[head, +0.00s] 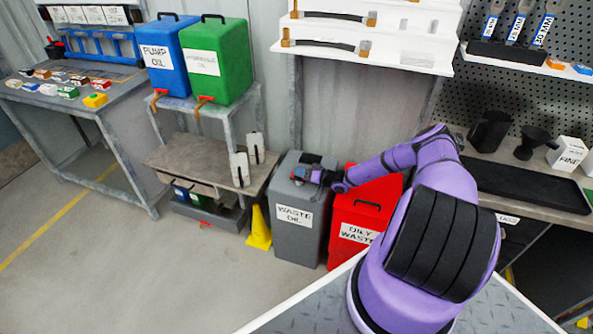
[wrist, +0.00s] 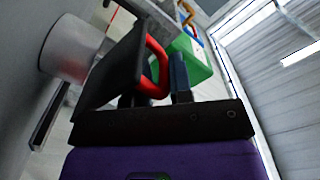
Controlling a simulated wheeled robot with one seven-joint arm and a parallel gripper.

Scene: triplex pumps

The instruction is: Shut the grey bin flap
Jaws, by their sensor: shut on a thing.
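The grey bin (head: 299,215), labelled WASTE OIL, stands on the floor left of the red bin. My gripper (head: 301,174) is at the top of the grey bin, with my arm reaching in from the right. In the wrist view my gripper (wrist: 155,88) is shut on a red curved handle (wrist: 156,60). The handle joins a dark panel (wrist: 110,72), which looks like the bin's flap. The gripper hides part of the flap in the head view, so its exact angle cannot be told.
The red OILY WASTE bin (head: 346,218) stands close on the right, under my arm. A yellow wedge-shaped thing (head: 258,229) is on the floor to the left. A low shelf (head: 195,160) and a stand with blue (head: 167,60) and green (head: 220,62) cans are behind. Floor at left is clear.

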